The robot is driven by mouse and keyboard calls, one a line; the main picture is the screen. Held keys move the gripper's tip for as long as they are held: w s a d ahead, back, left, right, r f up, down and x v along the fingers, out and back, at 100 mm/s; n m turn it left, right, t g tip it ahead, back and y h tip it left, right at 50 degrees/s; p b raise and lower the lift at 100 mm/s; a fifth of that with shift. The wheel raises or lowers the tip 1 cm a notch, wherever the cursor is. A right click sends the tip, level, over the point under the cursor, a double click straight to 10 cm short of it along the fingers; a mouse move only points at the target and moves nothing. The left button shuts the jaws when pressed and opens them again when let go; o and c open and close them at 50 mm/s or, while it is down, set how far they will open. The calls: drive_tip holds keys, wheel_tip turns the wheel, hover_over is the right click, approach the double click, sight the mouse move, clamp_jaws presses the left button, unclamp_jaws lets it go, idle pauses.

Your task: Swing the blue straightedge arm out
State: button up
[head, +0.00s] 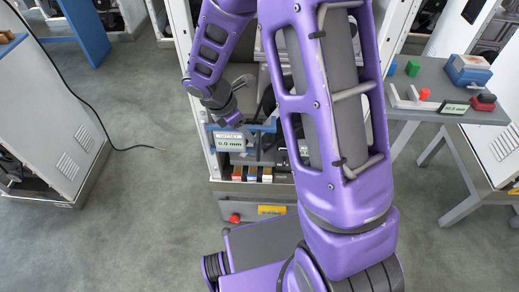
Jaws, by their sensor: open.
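A blue bar (262,127), which looks like the straightedge arm, lies across the front of the open dispenser frame behind a small display reading "0.0 mm" (231,142). Its far end and pivot are hidden behind my arm. My gripper (246,98) is at the frame, just above the blue bar and the display. It is small and dark here, its jaws open with nothing seen between them. I cannot tell whether it touches the bar.
Several small coloured blocks (252,174) sit low in the frame, above a red knob (235,218). A white cabinet (50,120) stands at left. A black cable (92,115) trails onto open floor.

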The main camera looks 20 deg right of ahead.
drive_tip(key=b+x, duration=0.3)
drive_tip(key=x, duration=1)
drive_tip(key=shift+f, duration=0.25)
drive_tip(key=shift+c, duration=0.3)
clamp_jaws()
idle(0.5)
